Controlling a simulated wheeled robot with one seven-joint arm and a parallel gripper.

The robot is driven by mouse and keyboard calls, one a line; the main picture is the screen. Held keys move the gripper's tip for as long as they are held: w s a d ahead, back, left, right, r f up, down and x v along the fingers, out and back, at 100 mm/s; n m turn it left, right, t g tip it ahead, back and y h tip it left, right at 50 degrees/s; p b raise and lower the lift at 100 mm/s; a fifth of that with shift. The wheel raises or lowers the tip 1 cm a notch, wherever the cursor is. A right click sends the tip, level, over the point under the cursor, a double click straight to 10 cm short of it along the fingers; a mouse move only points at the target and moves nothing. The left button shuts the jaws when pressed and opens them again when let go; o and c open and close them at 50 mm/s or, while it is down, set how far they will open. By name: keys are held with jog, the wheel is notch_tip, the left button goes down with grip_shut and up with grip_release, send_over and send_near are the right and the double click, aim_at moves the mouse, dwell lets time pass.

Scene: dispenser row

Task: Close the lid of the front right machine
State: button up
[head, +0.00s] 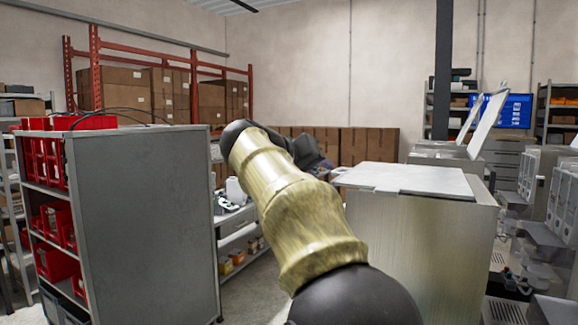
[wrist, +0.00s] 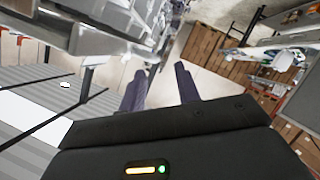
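A grey metal machine (head: 420,245) stands close to me, right of centre in the head view. Its pale lid (head: 405,178) lies flat across its top. My gripper (head: 326,166) is dark and partly hidden behind my arm, near the lid's left edge; I cannot tell whether it touches. In the wrist view my gripper (wrist: 160,80) has its two fingers apart, with nothing between them. Behind the near machine, more machines (head: 440,158) have lids (head: 487,122) standing up and tilted. I cannot tell for sure which machine is the front right one.
A grey shelf unit (head: 145,220) with red bins (head: 52,165) stands on the left. A low table (head: 235,220) with small items is behind my arm. Dispensers (head: 560,200) line the right side. Cardboard boxes (head: 365,148) stand along the back. Some floor is clear left of the machine.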

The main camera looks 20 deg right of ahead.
jog(key=b+v, duration=0.1)
jog(key=v, duration=0.8)
jog(key=shift+a, duration=0.3)
jog(key=shift+s+r, duration=0.1)
jog(key=shift+s, duration=0.05)
